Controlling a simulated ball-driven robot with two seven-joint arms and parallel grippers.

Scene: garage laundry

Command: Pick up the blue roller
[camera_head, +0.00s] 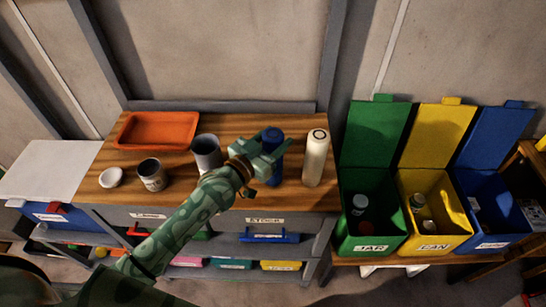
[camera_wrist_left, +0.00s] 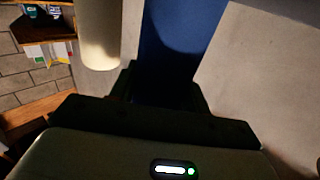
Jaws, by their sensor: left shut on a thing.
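The blue roller (camera_head: 272,138) stands upright near the right part of the wooden bench top (camera_head: 230,196). My left gripper (camera_head: 263,162) is shut on it, and the fingers and wrist cover part of its body. In the left wrist view, the blue roller (camera_wrist_left: 180,45) fills the space between the dark fingers (camera_wrist_left: 165,88). I cannot tell whether its base touches the bench. My right gripper is not in view.
A cream roller (camera_head: 316,158) stands close on the right. A grey cup (camera_head: 206,153), a mug (camera_head: 151,174), a white bowl (camera_head: 111,177) and an orange tray (camera_head: 157,130) are left. Green (camera_head: 369,240), yellow (camera_head: 436,242) and blue (camera_head: 492,240) open bins stand right.

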